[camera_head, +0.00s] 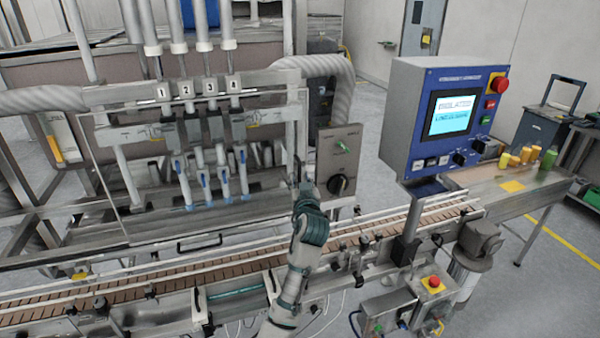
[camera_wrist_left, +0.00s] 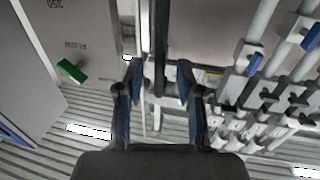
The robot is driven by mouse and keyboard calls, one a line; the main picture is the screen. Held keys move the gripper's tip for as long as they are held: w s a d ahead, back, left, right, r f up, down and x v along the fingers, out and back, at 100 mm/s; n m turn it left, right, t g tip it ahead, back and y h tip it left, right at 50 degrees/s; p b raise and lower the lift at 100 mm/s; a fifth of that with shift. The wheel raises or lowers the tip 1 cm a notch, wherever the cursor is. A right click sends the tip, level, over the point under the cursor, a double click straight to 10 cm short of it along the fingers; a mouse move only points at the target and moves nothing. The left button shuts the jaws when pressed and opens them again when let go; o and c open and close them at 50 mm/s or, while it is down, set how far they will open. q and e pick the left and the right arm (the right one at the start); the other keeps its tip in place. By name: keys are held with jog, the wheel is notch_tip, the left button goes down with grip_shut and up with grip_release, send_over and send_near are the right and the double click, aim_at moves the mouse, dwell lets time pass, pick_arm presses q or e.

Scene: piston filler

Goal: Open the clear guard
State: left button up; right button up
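The clear guard (camera_head: 262,205) is a see-through panel in front of the numbered filling nozzles in the head view. It hangs down over them and looks closed. A dark handle (camera_head: 200,243) shows near its lower edge. My left gripper (camera_head: 298,175) is at the guard's right edge, small and partly hidden by its own wrist. In the left wrist view its two fingers (camera_wrist_left: 158,72) are apart, with an upright edge (camera_wrist_left: 158,40) showing between them. I cannot tell whether they touch it. My right gripper is not in view.
A grey panel with a green switch and black knob (camera_head: 338,184) stands just right of the gripper. The blue control box (camera_head: 415,110) stands further right. The conveyor (camera_head: 380,232) runs along the front. Small yellow and green containers (camera_head: 525,157) stand on the right table.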

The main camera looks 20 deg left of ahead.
pick_arm(q)
jog(key=shift+x, duration=1.4)
grip_shut()
